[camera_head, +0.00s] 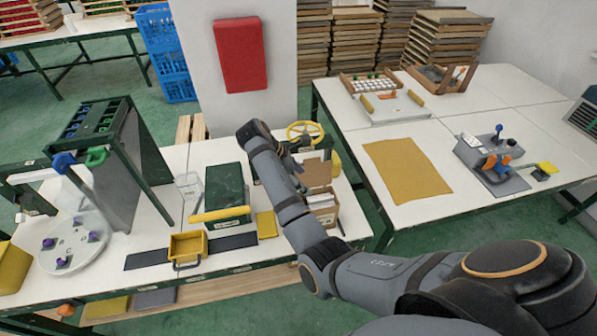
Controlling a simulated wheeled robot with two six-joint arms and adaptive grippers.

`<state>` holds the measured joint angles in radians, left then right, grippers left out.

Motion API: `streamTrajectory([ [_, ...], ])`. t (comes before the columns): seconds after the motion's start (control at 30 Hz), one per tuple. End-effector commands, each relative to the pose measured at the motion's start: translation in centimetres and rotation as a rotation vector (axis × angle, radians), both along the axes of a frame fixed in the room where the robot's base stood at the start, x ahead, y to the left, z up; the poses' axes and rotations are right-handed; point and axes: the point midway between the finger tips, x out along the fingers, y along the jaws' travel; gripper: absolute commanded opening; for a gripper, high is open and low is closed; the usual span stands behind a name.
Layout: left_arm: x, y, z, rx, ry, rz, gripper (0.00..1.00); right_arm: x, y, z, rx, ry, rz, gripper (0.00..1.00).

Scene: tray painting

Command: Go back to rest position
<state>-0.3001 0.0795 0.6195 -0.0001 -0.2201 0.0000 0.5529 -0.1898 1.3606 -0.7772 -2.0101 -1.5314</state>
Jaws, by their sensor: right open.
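My right arm reaches in from the lower right and bends up over the middle of the near table (222,274). Its gripper (297,168) is small and partly hidden behind my own arm. It is open, above the area by a brown box (321,208) and a yellow handwheel (304,132). I see nothing held in it, though the fingertips are hard to make out. My left gripper is not in view.
The near table holds a green box (226,187), a yellow tray (188,248), a round white plate (75,245) and a tall green-topped stand (97,118). The right table has a yellow mat (407,170) and a grey device (492,163). A wall pillar with a red box (240,54) stands behind.

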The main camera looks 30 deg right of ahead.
Motion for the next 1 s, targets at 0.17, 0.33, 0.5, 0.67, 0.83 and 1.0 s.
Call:
streamTrajectory([
  [0.17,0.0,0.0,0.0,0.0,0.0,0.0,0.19,0.0,0.0,0.0,0.0,-0.001,-0.001,0.71],
  [0.33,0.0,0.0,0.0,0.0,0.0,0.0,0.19,-2.3,-1.1,-3.1,0.029,-0.101,-0.116,0.71],
  [0.5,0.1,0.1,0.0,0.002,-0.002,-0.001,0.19,-8.8,-2.8,-8.3,0.131,-0.401,-0.45,0.71],
  [0.67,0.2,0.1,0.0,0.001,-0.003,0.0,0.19,-13.4,-2.6,-9.2,0.238,-0.59,-0.687,0.71],
  [0.83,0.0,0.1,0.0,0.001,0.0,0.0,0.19,-16.9,-1.5,-8.7,0.34,-0.694,-0.861,0.71],
  [1.0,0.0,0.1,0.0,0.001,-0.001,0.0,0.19,-19.7,-0.1,-7.5,0.434,-0.752,-1.003,0.71],
])
